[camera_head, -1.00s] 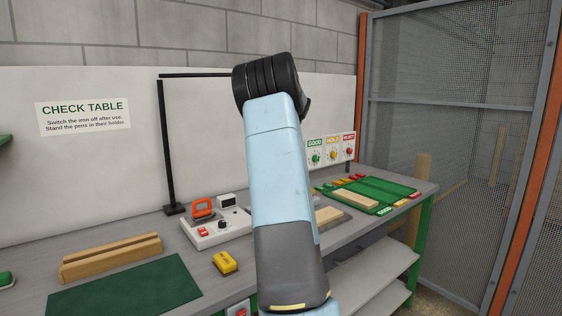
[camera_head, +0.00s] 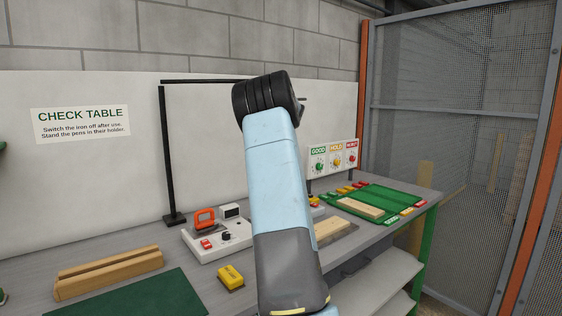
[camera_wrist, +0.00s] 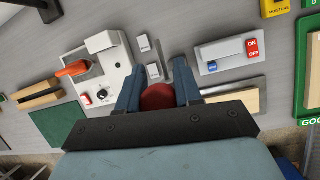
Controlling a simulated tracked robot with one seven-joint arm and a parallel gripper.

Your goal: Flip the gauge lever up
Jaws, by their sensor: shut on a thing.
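In the wrist view, my gripper (camera_wrist: 160,92) has its two blue fingers closed around a rounded red knob (camera_wrist: 160,98). The knob looks like the end of the gauge lever, but its shaft and the way it leans are hidden. Small pale blocks (camera_wrist: 153,72) lie beyond the fingertips. In the head view my arm hides the gripper and the knob.
A white switch box (camera_wrist: 228,60) with a red ON button is right of the fingers. The orange-handled iron (camera_head: 205,218) is on the left. A yellow box (camera_head: 231,276), a wooden block (camera_head: 110,272) and a green board tray (camera_head: 385,193) share the table. Mesh fencing (camera_head: 450,120) closes the right side.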

